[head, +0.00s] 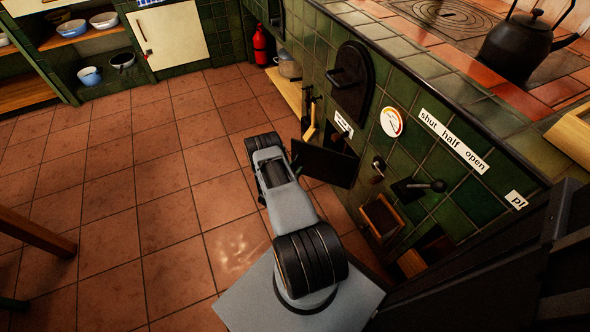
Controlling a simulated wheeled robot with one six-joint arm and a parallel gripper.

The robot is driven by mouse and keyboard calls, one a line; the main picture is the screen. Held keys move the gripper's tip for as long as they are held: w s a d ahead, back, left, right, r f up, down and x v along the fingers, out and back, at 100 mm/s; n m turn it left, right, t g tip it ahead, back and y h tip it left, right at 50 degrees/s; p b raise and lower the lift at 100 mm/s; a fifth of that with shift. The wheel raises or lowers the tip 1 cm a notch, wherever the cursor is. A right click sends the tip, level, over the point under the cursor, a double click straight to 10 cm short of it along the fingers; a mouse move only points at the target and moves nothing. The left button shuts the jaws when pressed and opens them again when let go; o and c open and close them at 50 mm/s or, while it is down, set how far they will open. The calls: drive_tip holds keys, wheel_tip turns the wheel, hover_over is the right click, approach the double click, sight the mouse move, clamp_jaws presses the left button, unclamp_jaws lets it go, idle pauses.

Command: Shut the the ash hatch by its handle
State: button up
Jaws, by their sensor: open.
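A dark, flat hatch door (323,163) stands swung out from the green tiled stove front, with a dark opening partly visible behind it. I take it for the ash hatch; the small label (343,123) above it is too small to read. I cannot make out a handle on the door's visible face. My grey arm reaches up the picture to a black joint just left of the door. The arm's far end is hidden behind its own links, so my gripper does not show. I cannot tell whether the arm touches the door.
An oval dark door (352,84), a round gauge (391,122) and a black-knobbed lever (420,187) are on the stove front. A kettle (517,46) stands on top. A red extinguisher (261,44) is at the back.

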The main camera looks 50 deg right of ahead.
drive_tip(key=shift+c, duration=0.4)
clamp_jaws()
